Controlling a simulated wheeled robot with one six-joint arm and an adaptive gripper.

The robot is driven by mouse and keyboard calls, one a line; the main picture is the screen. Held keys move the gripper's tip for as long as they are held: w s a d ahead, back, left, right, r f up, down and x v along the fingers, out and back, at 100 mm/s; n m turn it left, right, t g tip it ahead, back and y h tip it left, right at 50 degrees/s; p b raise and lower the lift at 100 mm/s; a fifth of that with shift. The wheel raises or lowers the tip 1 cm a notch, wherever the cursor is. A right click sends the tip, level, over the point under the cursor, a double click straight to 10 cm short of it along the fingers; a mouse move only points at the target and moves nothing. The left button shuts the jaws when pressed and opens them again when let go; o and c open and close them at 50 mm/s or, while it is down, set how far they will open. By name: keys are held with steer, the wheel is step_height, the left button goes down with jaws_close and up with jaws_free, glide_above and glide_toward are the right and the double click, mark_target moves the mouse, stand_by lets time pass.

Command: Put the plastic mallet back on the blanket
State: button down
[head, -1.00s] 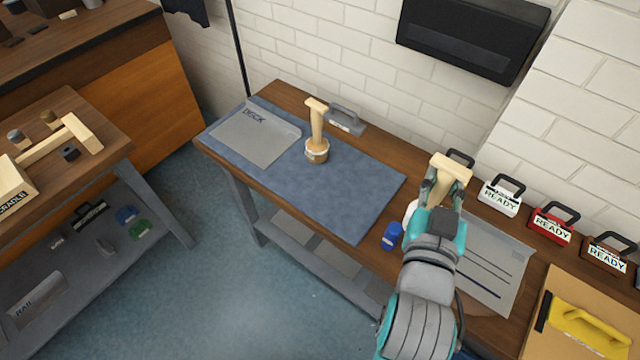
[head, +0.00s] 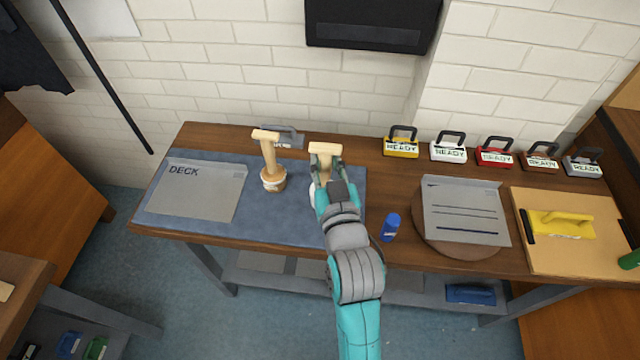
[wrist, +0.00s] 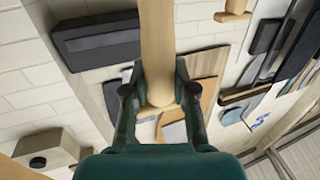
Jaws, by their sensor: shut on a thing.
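My gripper (head: 327,170) is shut on the handle of a mallet (head: 325,149), taken to be the plastic mallet. Its pale wooden crosspiece shows above the fingers. A bit of white shows low beside my gripper, perhaps its head; the rest is hidden behind my arm. In the wrist view the round wooden handle (wrist: 158,45) runs between both fingers. The blue blanket (head: 295,222) lies flat on the workbench, and my gripper appears over its right part. I cannot tell the mallet's height above it. A wooden mallet (head: 271,165) stands upright on the blanket, left of my gripper.
A grey DECK sheet (head: 195,195) covers the blanket's left part. A grey-handled tool (head: 285,137) sits behind the standing mallet. A blue can (head: 390,227) stands right of my arm. Further right are a grey panel (head: 465,211), a yellow float (head: 562,224) and several READY boxes (head: 448,150).

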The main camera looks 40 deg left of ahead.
mark_target(326, 179)
steer(key=shift+f, duration=2.95)
steer(key=c, duration=0.9)
jaws_free()
steer(key=shift+c, duration=0.2)
steer(key=shift+d+r, duration=0.1)
steer(key=shift+r, duration=0.1)
steer(key=v, duration=1.2)
